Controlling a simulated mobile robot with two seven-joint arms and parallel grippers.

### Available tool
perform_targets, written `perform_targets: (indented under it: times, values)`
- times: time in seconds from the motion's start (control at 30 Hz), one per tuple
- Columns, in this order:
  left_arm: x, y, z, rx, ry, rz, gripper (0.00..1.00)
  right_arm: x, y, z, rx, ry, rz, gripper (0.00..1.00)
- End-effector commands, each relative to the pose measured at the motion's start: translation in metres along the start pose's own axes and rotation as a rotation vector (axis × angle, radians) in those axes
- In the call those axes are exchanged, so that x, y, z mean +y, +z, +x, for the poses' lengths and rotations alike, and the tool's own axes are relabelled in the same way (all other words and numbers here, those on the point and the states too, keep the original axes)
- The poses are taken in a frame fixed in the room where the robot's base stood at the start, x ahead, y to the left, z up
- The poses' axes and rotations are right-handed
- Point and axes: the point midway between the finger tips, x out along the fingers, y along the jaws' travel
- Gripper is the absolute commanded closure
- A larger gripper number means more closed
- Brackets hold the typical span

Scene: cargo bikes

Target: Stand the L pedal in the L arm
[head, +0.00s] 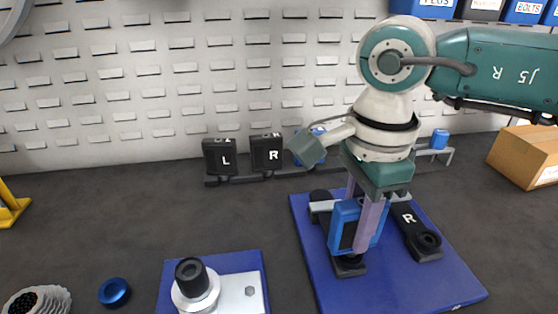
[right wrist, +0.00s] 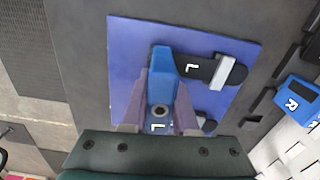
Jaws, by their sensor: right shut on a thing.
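My right gripper (head: 362,235) points down over the right blue board and is shut on the blue L pedal (head: 344,222). The pedal is held roughly upright, its lower end over or at the near end of the black L arm (head: 349,269). I cannot tell whether it is seated or just above. In the right wrist view the pedal (right wrist: 162,62) lies between the fingers, and the L arm (right wrist: 195,69), marked L, runs out beside it to a grey bar. The pedal and fingers hide the arm's near end. My left gripper is not in view.
The R arm (head: 416,232) lies beside it on the blue board (head: 450,286). A rack at the back holds black L (head: 220,156) and R (head: 267,152) pieces. A second blue board (head: 253,263) carries a round fitting. A cardboard box (head: 527,155) stands at right.

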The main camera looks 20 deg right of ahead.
Motion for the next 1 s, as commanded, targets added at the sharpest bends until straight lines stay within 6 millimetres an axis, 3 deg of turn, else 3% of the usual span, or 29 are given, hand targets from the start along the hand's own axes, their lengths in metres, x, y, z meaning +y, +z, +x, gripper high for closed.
perform_targets:
  times: [0.37,0.4,0.67,1.0]
  values:
    - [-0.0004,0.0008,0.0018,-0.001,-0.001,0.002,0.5,-0.0002,0.0,0.0016,0.0,-0.001,0.0,1.0]
    - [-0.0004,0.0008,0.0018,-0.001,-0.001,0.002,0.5,-0.0002,0.0,0.0016,0.0,-0.001,0.0,0.68]
    - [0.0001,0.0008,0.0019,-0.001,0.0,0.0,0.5,-0.0001,0.0,0.0017,0.0,0.0,0.0,0.39]
    - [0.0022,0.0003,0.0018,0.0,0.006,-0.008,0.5,-0.0005,0.0001,-0.0035,-0.001,-0.001,0.0,0.38]
